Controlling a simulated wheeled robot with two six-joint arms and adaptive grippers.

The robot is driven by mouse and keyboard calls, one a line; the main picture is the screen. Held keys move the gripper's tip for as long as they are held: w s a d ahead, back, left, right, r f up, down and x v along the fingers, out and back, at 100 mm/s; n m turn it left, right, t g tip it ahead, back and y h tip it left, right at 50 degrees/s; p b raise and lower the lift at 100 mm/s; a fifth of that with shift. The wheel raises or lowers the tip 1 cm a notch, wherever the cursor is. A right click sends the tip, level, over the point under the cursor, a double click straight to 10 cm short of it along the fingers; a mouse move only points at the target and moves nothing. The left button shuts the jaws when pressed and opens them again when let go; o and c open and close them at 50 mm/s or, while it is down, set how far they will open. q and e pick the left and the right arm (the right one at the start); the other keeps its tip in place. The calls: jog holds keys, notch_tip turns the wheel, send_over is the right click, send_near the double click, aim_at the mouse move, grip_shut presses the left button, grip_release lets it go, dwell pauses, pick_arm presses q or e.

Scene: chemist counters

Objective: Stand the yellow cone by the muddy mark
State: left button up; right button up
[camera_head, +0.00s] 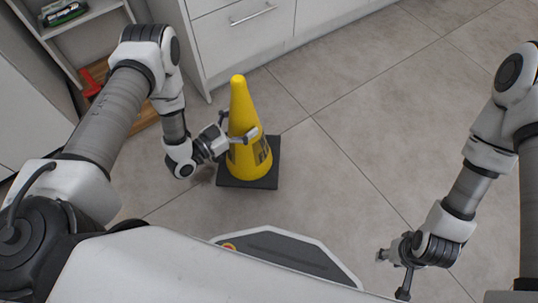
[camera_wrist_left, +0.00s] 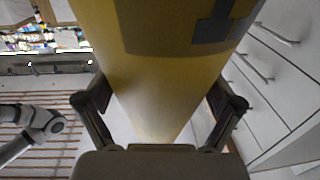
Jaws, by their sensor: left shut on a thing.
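The yellow cone (camera_head: 243,105) with a black square base (camera_head: 262,177) is upright on or just above the floor, in front of the white drawers; I cannot tell if the base touches the floor. My left gripper (camera_head: 238,138) is shut on the cone's body from the left. In the left wrist view the cone (camera_wrist_left: 165,75) fills the middle, with a finger on each side and a dark patch near its top. My right gripper (camera_head: 391,275) is empty and low at the right, its fingers apart. I see no muddy mark in either view.
White drawers (camera_head: 243,38) stand behind the cone. An open shelf (camera_head: 60,45) with a red object (camera_head: 91,84) is at the upper left. Grey floor tiles (camera_head: 350,130) are clear to the right of the cone. My base is just in front of it.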

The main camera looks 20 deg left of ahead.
pick_arm(q)
jog(key=s+a+f+m+g+h+b, duration=0.1)
jog(key=s+f+h, duration=0.1)
jog(key=s+f, duration=0.2)
jog(key=w+d+f+b, duration=0.2)
jog(key=w+b, duration=0.3)
jog(key=w, duration=0.2)
jog(key=w+d+f+b, duration=0.2)
jog(key=w+b, duration=0.3)
jog(key=w, duration=0.3)
jog(key=shift+d+f, duration=0.2)
jog(key=shift+d, duration=0.4)
jog(key=o, duration=1.5)
jog(key=shift+f, duration=0.1)
jog(key=shift+s, duration=0.15)
